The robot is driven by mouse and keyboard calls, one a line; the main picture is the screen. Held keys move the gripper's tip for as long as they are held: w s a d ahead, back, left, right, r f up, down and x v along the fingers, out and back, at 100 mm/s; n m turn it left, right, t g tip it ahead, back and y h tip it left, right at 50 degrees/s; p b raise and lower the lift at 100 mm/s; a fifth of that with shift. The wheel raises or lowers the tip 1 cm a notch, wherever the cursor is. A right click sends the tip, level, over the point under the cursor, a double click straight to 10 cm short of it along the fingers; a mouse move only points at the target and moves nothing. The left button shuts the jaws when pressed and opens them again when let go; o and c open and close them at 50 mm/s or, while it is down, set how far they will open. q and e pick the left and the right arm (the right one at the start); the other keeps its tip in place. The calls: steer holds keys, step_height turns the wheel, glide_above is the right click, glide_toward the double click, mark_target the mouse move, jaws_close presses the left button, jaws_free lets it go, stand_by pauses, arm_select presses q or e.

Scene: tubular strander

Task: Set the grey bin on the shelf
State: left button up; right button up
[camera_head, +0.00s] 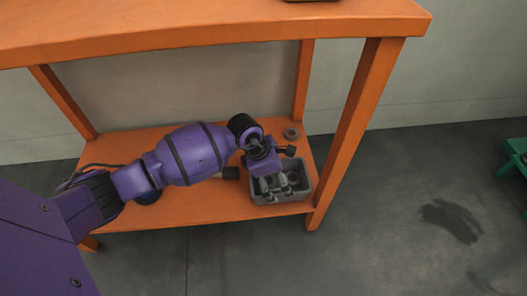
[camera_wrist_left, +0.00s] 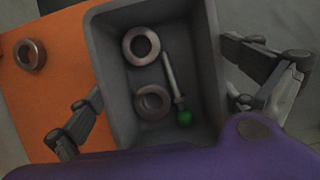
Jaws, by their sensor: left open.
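The grey bin (camera_head: 281,199) stands on the right end of the orange lower shelf (camera_head: 215,209). My left gripper (camera_head: 275,184) is over it, pointing down. In the left wrist view, the bin (camera_wrist_left: 207,60) lies between the two spread fingers of my left gripper (camera_wrist_left: 172,108), one on each side. The gripper is open, and whether a finger touches the bin wall is unclear. Inside the bin are two metal rings (camera_wrist_left: 141,46) and a rod-like piece with a green end (camera_wrist_left: 184,117). The near part of the bin is hidden by my wrist. My right gripper is not in view.
A loose ring (camera_head: 291,133) lies on the shelf behind the bin. The orange bench top (camera_head: 200,30) overhangs the shelf, with a leg (camera_head: 355,130) right of the bin. A green object (camera_head: 515,155) stands at far right.

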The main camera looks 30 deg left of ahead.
arm_select(q)
steer(key=p+v, duration=0.5)
steer(key=v, duration=0.7)
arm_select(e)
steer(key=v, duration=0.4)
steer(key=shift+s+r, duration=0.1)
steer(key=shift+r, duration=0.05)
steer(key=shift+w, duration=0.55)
